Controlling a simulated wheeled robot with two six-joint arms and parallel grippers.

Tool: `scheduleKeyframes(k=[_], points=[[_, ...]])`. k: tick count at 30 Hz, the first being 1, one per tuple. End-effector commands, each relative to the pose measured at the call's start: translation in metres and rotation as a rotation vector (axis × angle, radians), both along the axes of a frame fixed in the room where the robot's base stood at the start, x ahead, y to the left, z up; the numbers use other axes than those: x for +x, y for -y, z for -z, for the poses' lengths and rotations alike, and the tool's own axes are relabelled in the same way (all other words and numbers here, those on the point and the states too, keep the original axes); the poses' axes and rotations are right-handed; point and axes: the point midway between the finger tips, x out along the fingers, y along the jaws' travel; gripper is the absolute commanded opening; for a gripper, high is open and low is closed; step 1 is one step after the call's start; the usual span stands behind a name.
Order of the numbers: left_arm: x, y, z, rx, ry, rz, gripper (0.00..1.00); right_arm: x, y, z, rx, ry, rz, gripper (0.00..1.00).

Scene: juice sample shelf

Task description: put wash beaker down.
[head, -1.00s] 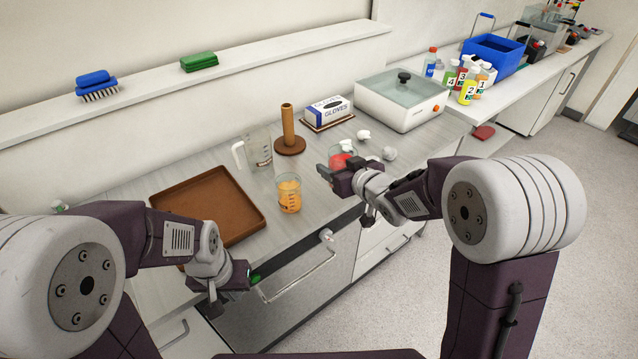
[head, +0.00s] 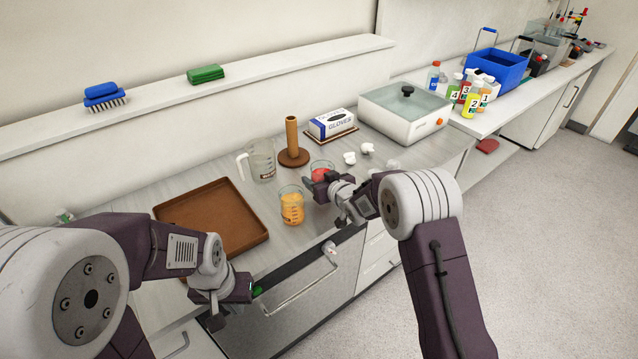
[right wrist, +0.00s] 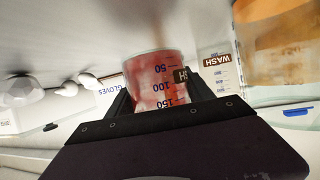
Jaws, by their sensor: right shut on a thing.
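A clear beaker with red contents (head: 321,168) is in my right gripper (head: 323,184), over or on the counter behind the orange beaker. In the right wrist view the red beaker (right wrist: 158,78) sits between the fingers (right wrist: 160,105), with volume marks and a partly hidden label ending in "SH". I cannot tell whether its base touches the counter. A clear handled jug (head: 262,160) stands to its left. A "WASH" label (right wrist: 217,60) shows beside the red beaker in the wrist view. My left gripper (head: 248,290) is low at the counter's front; its fingers are unclear.
An orange-filled beaker (head: 292,207) stands close, front left of the red one. A brown tray (head: 263,238) lies left.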

Motion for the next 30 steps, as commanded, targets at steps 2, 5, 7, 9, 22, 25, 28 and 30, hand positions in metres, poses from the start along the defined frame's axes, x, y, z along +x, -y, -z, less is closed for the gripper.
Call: scheduleKeyframes(k=[2,5,7,9,22,25,28,30], points=[[0.0,0.0,0.0,0.0,0.0,0.0,0.0,0.0,0.0,0.013,0.0,-0.001,-0.001,0.11],[0.0,0.0,0.0,0.0,0.0,0.0,0.0,0.0,0.0,0.019,0.001,0.002,0.0,0.11],[0.0,0.0,0.0,0.0,0.0,0.0,0.0,0.0,0.0,0.018,0.0,0.003,0.0,0.11],[0.0,0.0,0.0,0.0,0.0,0.0,0.0,0.0,0.0,0.018,0.0,0.003,0.0,0.11],[0.0,0.0,0.004,0.0,0.0,0.0,0.0,0.0,0.0,0.022,0.0,0.001,0.0,0.82],[0.0,0.0,0.004,0.0,0.0,0.0,0.0,0.0,0.0,0.022,0.0,0.001,0.0,0.82],[0.0,0.0,0.001,0.0,0.0,0.0,0.0,0.0,0.0,0.019,0.0,0.001,0.0,0.82],[0.0,0.0,-0.001,0.0,0.0,0.0,0.0,-0.002,0.001,0.016,0.0,0.001,0.0,0.82]])
